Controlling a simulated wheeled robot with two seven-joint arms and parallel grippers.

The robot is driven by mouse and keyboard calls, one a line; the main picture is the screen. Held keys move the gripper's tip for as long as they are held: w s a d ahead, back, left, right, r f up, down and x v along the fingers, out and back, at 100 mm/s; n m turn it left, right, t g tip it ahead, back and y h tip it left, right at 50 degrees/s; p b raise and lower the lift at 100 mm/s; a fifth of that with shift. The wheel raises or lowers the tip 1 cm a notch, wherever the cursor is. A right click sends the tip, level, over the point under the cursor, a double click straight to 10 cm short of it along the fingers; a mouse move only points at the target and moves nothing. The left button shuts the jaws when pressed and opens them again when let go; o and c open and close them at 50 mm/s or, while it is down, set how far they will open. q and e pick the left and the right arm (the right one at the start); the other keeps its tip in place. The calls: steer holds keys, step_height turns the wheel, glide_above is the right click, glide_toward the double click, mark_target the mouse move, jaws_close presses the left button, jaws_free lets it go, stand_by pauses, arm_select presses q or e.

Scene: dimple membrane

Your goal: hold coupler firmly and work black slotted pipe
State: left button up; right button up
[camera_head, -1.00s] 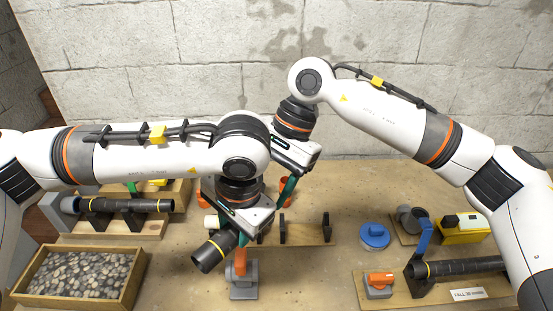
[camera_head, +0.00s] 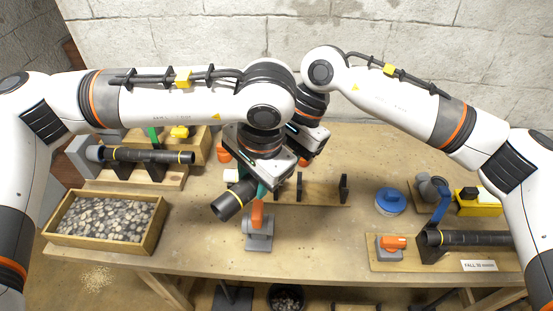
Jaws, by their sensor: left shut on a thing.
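My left gripper (camera_head: 261,188) is low over the middle of the table. It is shut on a short black pipe (camera_head: 232,201) with a yellow ring, whose open end points down and left toward the camera. The far end of this pipe is hidden behind the gripper, and I cannot make out a coupler there. My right gripper (camera_head: 304,160) is just behind and to the right of the left one. Its fingers are mostly hidden, so I cannot tell their opening. Other black pipes lie on racks at left (camera_head: 150,156) and right (camera_head: 468,238).
An orange and grey fixture (camera_head: 259,236) stands just below my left gripper. A wooden tray of gravel (camera_head: 149,235) is at left. Black uprights (camera_head: 343,188) stand on a board. A blue lid (camera_head: 390,201) and a yellow box (camera_head: 478,203) are at right.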

arm_select(q)
steer(key=o, duration=1.1)
steer(key=shift+s+d, duration=0.1)
steer(key=shift+d, duration=0.05)
steer(key=shift+c, duration=0.2)
arm_select(e)
steer(key=shift+a+r, duration=0.1)
steer(key=shift+c, duration=0.4)
